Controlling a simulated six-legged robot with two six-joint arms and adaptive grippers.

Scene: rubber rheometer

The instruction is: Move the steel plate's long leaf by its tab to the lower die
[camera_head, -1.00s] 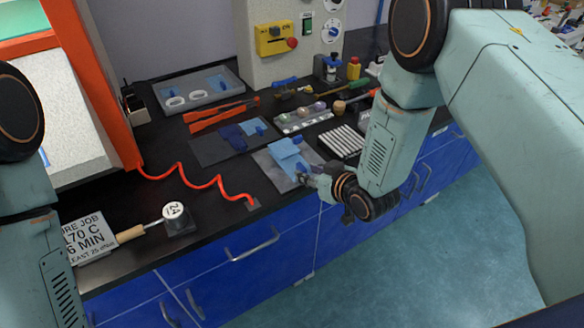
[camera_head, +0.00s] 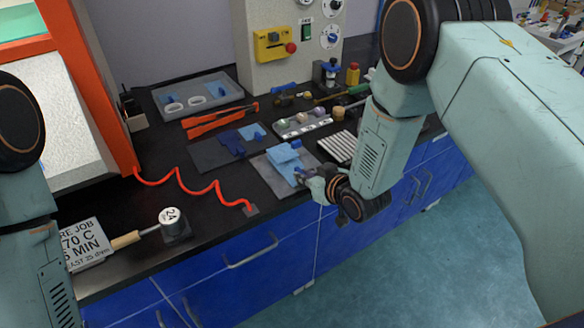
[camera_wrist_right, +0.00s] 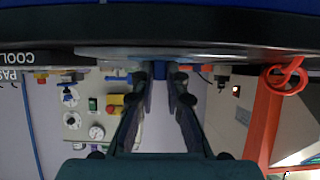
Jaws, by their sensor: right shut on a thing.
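The steel plate (camera_head: 263,173) lies flat near the bench's front edge, with light blue rubber leaves (camera_head: 284,157) on it. My right gripper (camera_head: 306,176) is at the plate's front right side, shut on the near end of the long leaf (camera_head: 291,173). In the right wrist view, a blue piece (camera_wrist_right: 159,70) sits between the fingertips of the gripper (camera_wrist_right: 160,78). The tab itself is mostly hidden by the fingers. My left arm shows at the left edge, but its gripper is out of view. I cannot make out the lower die.
A dark plate (camera_head: 213,154) with blue pieces lies left of the steel plate. Orange tongs (camera_head: 215,120), a grey tray (camera_head: 190,107), a sample rack (camera_head: 302,124) and white rods (camera_head: 338,146) stand around. The orange-framed machine (camera_head: 98,90) stands far left.

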